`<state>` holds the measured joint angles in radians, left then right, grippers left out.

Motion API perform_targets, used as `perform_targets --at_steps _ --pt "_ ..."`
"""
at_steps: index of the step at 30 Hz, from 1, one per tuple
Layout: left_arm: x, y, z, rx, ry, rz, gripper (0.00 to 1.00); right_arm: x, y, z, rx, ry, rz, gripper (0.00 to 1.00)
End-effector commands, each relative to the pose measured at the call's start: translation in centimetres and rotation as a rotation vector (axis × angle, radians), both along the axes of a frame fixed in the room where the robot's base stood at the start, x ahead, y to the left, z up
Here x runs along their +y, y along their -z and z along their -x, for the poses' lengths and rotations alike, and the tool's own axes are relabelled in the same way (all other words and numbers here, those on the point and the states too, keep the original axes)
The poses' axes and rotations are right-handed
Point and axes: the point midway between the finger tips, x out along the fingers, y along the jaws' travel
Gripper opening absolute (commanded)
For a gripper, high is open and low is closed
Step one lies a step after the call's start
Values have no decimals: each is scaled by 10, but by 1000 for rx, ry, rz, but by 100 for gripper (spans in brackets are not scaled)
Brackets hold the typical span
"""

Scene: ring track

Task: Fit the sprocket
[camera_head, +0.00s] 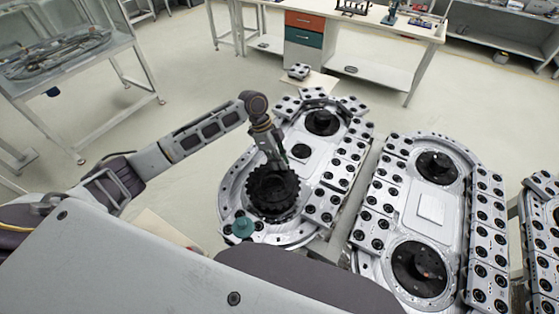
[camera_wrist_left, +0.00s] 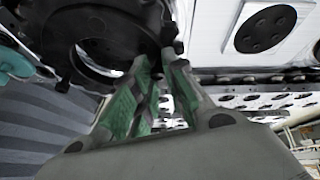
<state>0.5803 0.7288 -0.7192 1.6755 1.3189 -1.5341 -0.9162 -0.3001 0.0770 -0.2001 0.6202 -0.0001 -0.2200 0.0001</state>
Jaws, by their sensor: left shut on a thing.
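The black toothed sprocket (camera_head: 272,190) is over the near round end of the left silver ring track (camera_head: 228,187) in the head view. Its dark toothed rim also fills the upper left of the left wrist view (camera_wrist_left: 95,25). My left gripper (camera_head: 272,163) is shut on the sprocket's rim from above. Its green-padded fingers (camera_wrist_left: 160,75) show in the wrist view. Whether the sprocket rests on the track or hovers above it I cannot tell. The track's far end holds a black hub (camera_head: 322,122). My right gripper is not in view.
A second ring track (camera_head: 432,205) with two black hubs stands to the right, and part of another lies at the right edge. A teal knob (camera_head: 243,227) sits at the near left rim. A bench (camera_head: 375,30) and a rack (camera_head: 65,65) stand behind.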

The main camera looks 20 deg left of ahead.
Motion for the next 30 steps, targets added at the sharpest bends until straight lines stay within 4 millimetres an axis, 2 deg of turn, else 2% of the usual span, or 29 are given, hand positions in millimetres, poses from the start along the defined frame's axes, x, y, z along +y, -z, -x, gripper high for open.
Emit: perform_targets --at_steps 30 --pt "-1 6 -1 2 -2 3 0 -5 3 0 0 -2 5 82"
